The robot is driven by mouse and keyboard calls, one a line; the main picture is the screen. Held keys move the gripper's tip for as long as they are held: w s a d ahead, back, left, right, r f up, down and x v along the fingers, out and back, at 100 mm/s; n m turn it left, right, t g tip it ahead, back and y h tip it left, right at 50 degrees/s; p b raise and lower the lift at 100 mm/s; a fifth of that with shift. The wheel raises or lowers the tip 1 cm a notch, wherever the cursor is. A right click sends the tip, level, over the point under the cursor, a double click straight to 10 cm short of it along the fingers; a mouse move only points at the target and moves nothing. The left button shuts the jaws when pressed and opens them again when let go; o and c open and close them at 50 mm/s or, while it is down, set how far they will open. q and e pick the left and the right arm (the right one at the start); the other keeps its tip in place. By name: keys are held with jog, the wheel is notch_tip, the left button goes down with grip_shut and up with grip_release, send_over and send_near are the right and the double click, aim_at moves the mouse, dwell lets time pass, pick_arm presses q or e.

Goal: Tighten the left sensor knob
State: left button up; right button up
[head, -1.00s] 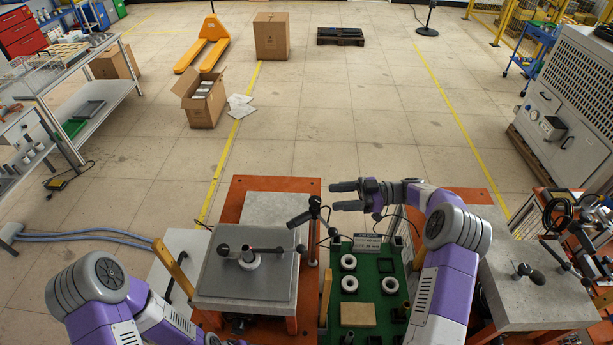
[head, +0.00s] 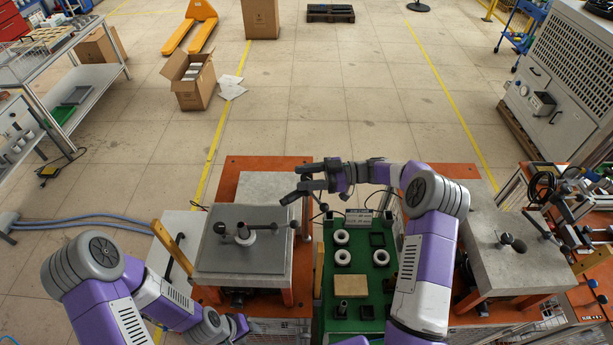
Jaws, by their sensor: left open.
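The left sensor is a dark jointed stand (head: 307,232) at the right edge of the left heater table, with small round knobs, one of them a dark knob (head: 324,207). My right gripper (head: 294,184) reaches in from the right above this stand. Its two dark fingers are spread, with nothing between them, and point left. They partly cover the sensor, so I cannot tell whether they touch it. My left gripper (head: 238,325) is low, in front of the left table, apart from the sensor and partly hidden by its own wrist; it is open.
The left grey plate (head: 240,262) carries a dark handle on a white ring (head: 245,238). A green tray (head: 372,310) with several white rings and dark parts lies between the tables. The right grey table (head: 505,265) bears another dark handle.

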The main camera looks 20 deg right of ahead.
jog(key=c, duration=0.7)
jog(key=shift+c, duration=0.2)
